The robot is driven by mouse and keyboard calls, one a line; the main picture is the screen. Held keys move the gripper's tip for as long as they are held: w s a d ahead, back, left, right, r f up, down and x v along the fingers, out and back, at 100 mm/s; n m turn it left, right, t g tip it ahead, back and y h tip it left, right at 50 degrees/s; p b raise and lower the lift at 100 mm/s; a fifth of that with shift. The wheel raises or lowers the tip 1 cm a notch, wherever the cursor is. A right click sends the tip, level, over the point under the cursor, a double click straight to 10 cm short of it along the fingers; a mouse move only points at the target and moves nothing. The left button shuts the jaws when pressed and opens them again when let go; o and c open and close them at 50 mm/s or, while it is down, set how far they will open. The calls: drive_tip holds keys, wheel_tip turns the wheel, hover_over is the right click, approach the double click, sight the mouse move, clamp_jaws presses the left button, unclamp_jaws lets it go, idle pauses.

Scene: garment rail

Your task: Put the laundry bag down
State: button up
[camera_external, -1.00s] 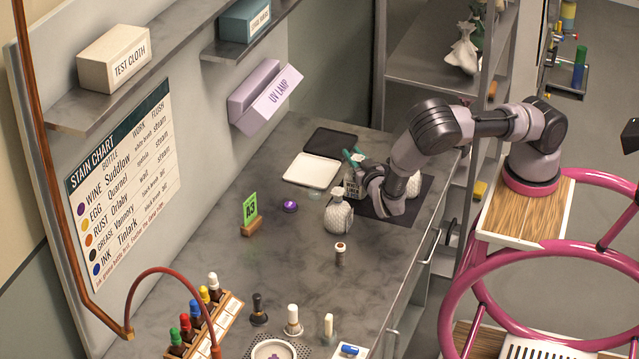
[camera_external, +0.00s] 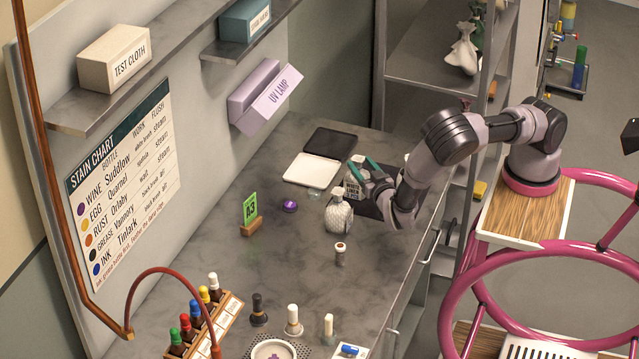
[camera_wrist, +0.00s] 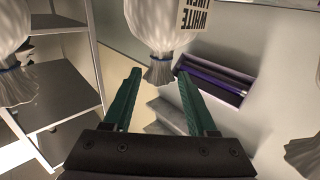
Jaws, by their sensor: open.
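The laundry bag (camera_external: 352,188), white with a printed label, stands on the worktop by the dark mat (camera_external: 376,204), partly hidden by my arm. In the wrist view the bag (camera_wrist: 155,25) shows upside down, with its label reading WHITE and its gathered neck near my fingertips. My gripper (camera_external: 364,167) has green fingers and is apart at the bag's neck. In the wrist view my gripper (camera_wrist: 159,78) is open, its fingertips either side of the neck's end, not closed on it.
Another white bag (camera_external: 339,216) stands just left of the labelled one. A small brown bottle (camera_external: 340,254), a purple puck (camera_external: 289,206) and a green number card (camera_external: 250,209) are nearby. A white tray (camera_external: 311,170) lies behind. The worktop's middle front is clear.

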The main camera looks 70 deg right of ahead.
drive_tip(key=v, duration=0.6)
drive_tip(key=w+a+r+m+g+y, duration=0.2)
drive_tip(key=w+r+g+y, duration=0.2)
drive_tip(key=w+r+y, duration=0.4)
drive_tip(key=s+r+n+y, duration=0.25)
drive_tip(key=r+y, duration=0.45)
drive_tip(key=r, duration=0.6)
drive_tip(key=s+d+r+n+y, duration=0.25)
drive_tip(key=s+d+r, duration=0.45)
drive_tip(key=s+r, duration=0.5)
drive_tip(key=s+d+n+g+h, duration=0.1)
drive_tip(key=s+d, duration=0.2)
drive_tip(key=s, duration=0.3)
drive_tip(key=s+d+r+h, duration=0.1)
drive_tip(key=s+d, duration=0.2)
drive_tip(key=s, duration=0.4)
drive_tip(key=shift+r+n+g+h, duration=0.35)
drive_tip(key=shift+n+g, duration=0.05)
